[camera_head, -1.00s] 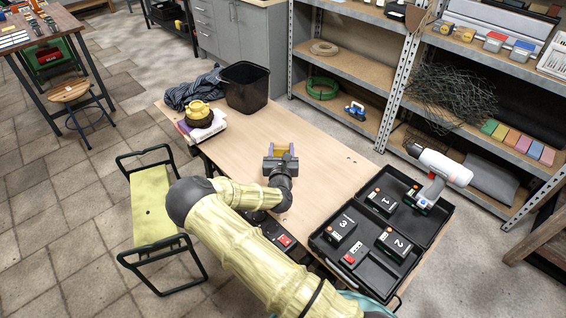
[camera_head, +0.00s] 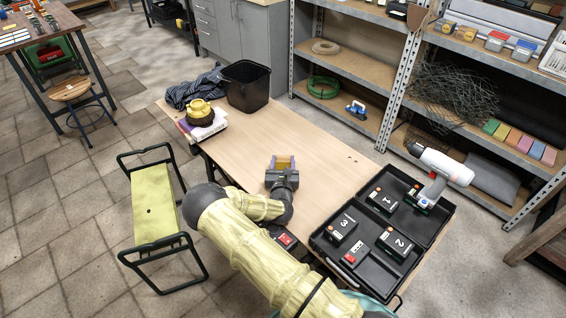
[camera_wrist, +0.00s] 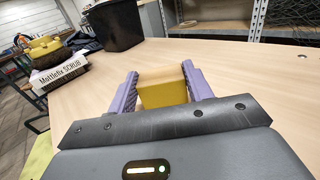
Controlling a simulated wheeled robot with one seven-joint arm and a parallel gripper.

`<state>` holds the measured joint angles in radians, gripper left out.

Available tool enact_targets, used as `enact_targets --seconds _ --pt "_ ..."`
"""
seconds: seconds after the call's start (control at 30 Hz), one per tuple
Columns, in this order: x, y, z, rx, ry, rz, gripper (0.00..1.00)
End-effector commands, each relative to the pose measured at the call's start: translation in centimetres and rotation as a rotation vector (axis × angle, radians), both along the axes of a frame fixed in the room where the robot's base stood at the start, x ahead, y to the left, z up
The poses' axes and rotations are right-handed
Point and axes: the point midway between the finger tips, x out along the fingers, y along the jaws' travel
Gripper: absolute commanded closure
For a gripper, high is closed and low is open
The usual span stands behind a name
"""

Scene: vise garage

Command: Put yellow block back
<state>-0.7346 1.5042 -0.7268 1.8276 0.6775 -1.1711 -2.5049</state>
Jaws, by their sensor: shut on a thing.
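The yellow block (camera_wrist: 163,87) sits between the two purple fingers of my gripper (camera_wrist: 161,86) in the wrist view. My gripper (camera_head: 283,162) is shut on the block, low over the middle of the wooden table (camera_head: 235,140). In the head view the block shows only as a small yellow patch between the fingers. I cannot tell whether the block touches the table top.
A black bin (camera_head: 246,86), a dark cloth (camera_head: 193,92) and a yellow-and-black object on books (camera_head: 203,113) stand at the table's far end. An open black case (camera_head: 385,222) with numbered packs and a drill (camera_head: 440,167) fills the near right. Shelves (camera_head: 350,65) stand behind.

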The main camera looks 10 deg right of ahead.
Motion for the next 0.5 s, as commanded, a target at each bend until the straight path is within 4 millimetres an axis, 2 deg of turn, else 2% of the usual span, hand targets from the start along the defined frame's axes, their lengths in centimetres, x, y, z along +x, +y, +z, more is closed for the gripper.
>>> enact_targets --seconds 0.2,0.23,0.33,0.5 --pt "0.0 0.0 -0.36 -0.001 0.0 0.0 0.73" --pt "0.0 -0.01 -0.33 -0.001 0.0 0.0 0.48" --pt "0.0 -0.02 -0.23 -0.001 0.001 0.0 0.28" --pt "0.0 -0.02 -0.23 -0.001 0.001 0.0 0.28"
